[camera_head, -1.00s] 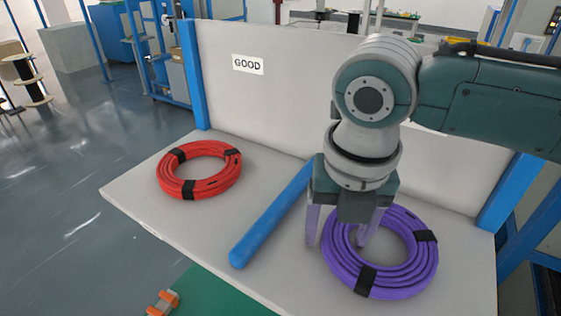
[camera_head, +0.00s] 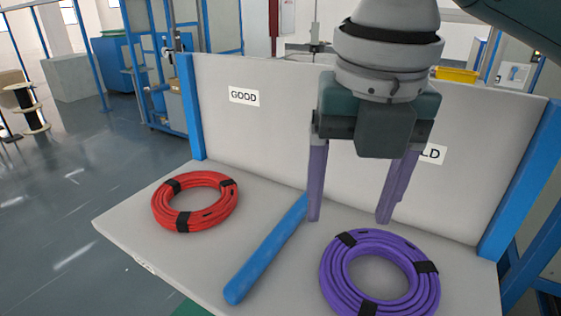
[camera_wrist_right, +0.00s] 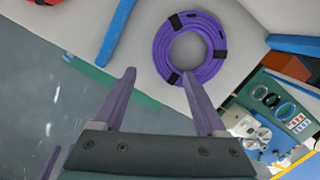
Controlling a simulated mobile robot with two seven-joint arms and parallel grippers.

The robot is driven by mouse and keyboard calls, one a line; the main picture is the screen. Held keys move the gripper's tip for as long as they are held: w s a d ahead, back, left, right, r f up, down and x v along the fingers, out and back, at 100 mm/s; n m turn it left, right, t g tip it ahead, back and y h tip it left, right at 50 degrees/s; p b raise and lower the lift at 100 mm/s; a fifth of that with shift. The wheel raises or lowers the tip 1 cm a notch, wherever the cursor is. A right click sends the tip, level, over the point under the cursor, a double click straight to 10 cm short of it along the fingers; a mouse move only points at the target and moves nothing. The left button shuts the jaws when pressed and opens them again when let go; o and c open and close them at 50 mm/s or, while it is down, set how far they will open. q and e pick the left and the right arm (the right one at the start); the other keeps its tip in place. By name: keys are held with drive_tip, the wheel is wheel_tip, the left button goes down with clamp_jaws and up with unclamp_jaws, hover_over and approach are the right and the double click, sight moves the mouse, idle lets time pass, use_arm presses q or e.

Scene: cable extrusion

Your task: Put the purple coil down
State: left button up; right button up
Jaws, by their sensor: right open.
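The purple coil (camera_head: 334,275), bound with black bands, lies flat on the grey table on the right side of the blue divider bar. My right gripper (camera_head: 350,220) is open and empty, raised above and behind the coil in the head view, apart from it. In the right wrist view the purple coil (camera_wrist_right: 160,48) lies beyond the spread fingers of the gripper (camera_wrist_right: 164,82), with nothing between them.
A red coil (camera_head: 160,212) lies on the table's left part. The blue bar (camera_head: 265,252) divides the table (camera_head: 150,240). A back panel (camera_head: 270,135) carries a "GOOD" sign (camera_head: 244,96) and a partly hidden sign (camera_head: 433,154) ending in "LD".

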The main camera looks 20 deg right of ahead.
drive_tip(key=s+a+f+m+y, duration=0.1)
drive_tip(key=s+a+f+m, duration=0.1)
drive_tip(key=m, duration=0.1)
drive_tip(key=s+a+f+m+y, duration=0.1)
drive_tip(key=s+a+f+m, duration=0.1)
drive_tip(key=m, duration=0.2)
drive_tip(key=s+a+f+m+t+y, duration=0.1)
drive_tip(key=s+a+f+m, duration=0.1)
drive_tip(key=m, duration=0.2)
drive_tip(key=shift+s+a, duration=0.25)
drive_tip(key=shift+a, duration=0.15)
drive_tip(key=s+d+f+m, duration=0.1)
drive_tip(key=s+d+m, duration=0.2)
drive_tip(key=m, duration=0.3)
drive_tip(key=s+d+f+m+h, duration=0.1)
drive_tip(key=s+d+m, duration=0.2)
drive_tip(key=m, duration=0.3)
drive_tip(key=s+d+f+m+t+h, duration=0.1)
drive_tip(key=s+d+m, duration=0.2)
drive_tip(key=m, duration=0.3)
drive_tip(key=shift+s+f+m, duration=0.3)
drive_tip(key=shift+s, duration=0.1)
drive_tip(key=shift+r+p, duration=0.35)
drive_tip(key=shift+p, duration=0.05)
wheel_tip(320, 180, up, 20)
drive_tip(key=p, duration=1.9)
drive_tip(key=shift+f, duration=0.25)
